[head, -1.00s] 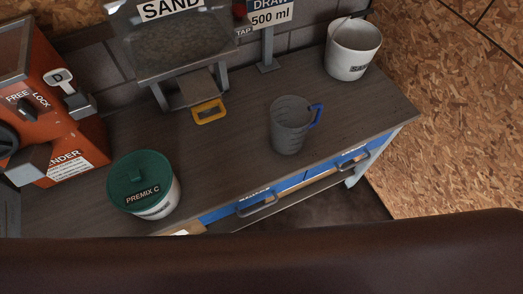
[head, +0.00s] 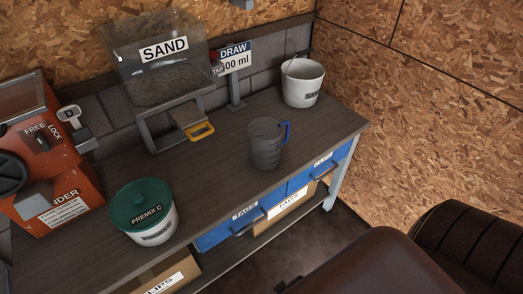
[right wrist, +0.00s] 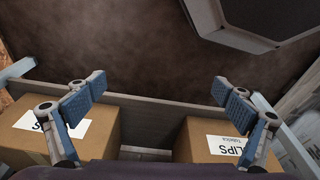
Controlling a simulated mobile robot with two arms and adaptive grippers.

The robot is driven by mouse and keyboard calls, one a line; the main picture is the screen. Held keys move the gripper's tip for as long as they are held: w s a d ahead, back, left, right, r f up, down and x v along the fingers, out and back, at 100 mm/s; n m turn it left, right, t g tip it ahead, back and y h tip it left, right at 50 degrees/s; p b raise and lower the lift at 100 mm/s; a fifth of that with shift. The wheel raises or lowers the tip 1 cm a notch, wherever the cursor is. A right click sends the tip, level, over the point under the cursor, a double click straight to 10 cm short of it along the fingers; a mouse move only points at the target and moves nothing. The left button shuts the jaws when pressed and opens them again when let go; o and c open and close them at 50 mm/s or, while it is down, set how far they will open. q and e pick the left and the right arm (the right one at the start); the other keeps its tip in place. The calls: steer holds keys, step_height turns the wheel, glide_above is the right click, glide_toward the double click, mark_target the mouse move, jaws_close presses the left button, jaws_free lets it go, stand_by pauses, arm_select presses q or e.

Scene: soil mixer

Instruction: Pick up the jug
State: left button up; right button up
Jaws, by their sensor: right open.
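The jug (head: 265,146) is a grey measuring jug with a blue handle on its right side. It stands upright on the workbench in the head view, near the front edge and right of the middle. My right gripper (right wrist: 158,100) shows in the right wrist view with its two blue-padded fingers wide apart and nothing between them. It faces the lower shelf area with cardboard boxes, and the jug is not in that view. Neither gripper shows clearly in the head view.
The workbench (head: 205,175) also holds a green-lidded PREMIX C tub (head: 144,214), a white bucket (head: 302,85), a sand hopper (head: 160,75) with a yellow handle and an orange machine (head: 45,150). Blue drawers (head: 245,222) sit under its front edge. Cardboard boxes (right wrist: 215,141) stand below.

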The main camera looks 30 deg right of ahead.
steer(key=w+r, duration=0.5)
steer(key=r, duration=0.5)
steer(key=n+t+h+b, duration=0.1)
steer(key=n+t+h, duration=0.4)
steer(key=n+t, duration=1.7)
glide_toward(271, 151)
steer(key=w+r+n+g, duration=0.1)
steer(key=w+n+g, duration=0.1)
steer(key=w+d+r+n+g, duration=0.1)
steer(key=w+r+n+g, duration=0.1)
steer(key=n, duration=0.1)
steer(key=w+r+n+g, duration=0.2)
steer(key=g, duration=0.1)
steer(key=shift+d+r, duration=0.2)
steer(key=shift+d, duration=0.05)
steer(key=shift+w+a+r+n+y, duration=0.15)
steer(key=shift+w+n+y, duration=0.3)
steer(key=shift+n, duration=0.45)
steer(key=shift+r+p+x, duration=0.15)
steer(key=shift+p+x, duration=0.1)
steer(key=shift+x, duration=1.6)
steer(key=shift+r+p+x, duration=0.1)
steer(key=shift+p+x, duration=0.15)
steer(key=shift+x, duration=1.55)
steer(key=shift+c, duration=0.5)
